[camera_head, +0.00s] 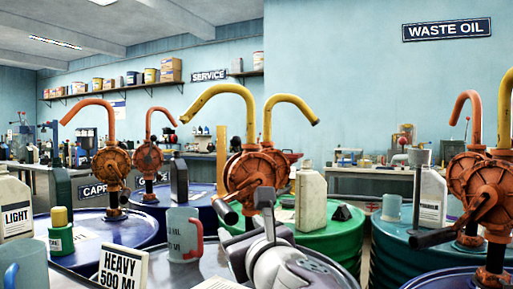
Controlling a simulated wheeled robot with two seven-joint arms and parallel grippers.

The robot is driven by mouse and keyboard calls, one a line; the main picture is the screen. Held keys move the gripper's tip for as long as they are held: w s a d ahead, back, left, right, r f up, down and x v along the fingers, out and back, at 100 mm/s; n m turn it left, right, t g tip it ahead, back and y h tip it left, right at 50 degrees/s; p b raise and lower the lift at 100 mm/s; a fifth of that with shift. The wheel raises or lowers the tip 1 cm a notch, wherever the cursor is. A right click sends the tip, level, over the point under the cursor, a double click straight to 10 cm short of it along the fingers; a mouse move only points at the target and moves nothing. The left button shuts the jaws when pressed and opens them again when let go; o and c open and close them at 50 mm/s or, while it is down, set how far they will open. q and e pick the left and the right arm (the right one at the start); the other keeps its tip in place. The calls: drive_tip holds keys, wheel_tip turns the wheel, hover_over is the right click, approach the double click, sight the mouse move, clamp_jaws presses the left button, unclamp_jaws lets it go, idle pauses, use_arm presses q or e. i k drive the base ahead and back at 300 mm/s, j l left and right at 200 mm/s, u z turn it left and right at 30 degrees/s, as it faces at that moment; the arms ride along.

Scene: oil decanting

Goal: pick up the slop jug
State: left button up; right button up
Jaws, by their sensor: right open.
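No jug in view carries a readable slop label, so I cannot tell which is the slop jug. A translucent grey jug with a red handle (183,236) stands upright at centre left, behind the "HEAVY 500 ML" card (123,268). A jug with a blue handle (28,262) is cut off at the lower left edge. A pale blue jug (392,208) stands on a drum at the right. My right gripper (252,230) is open and empty at the lower centre, to the right of the red-handled jug and apart from it. My left gripper is out of view.
Several drums with rusty orange crank pumps and curved spouts crowd the space, such as the green drum (335,240). A white bottle (311,200) and a small black block (341,212) stand near my right gripper. A green bottle with a yellow cap (60,236) is at left.

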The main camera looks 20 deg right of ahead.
sight(184, 229)
drive_tip(key=k+j, duration=0.1)
drive_tip(key=k, duration=0.9)
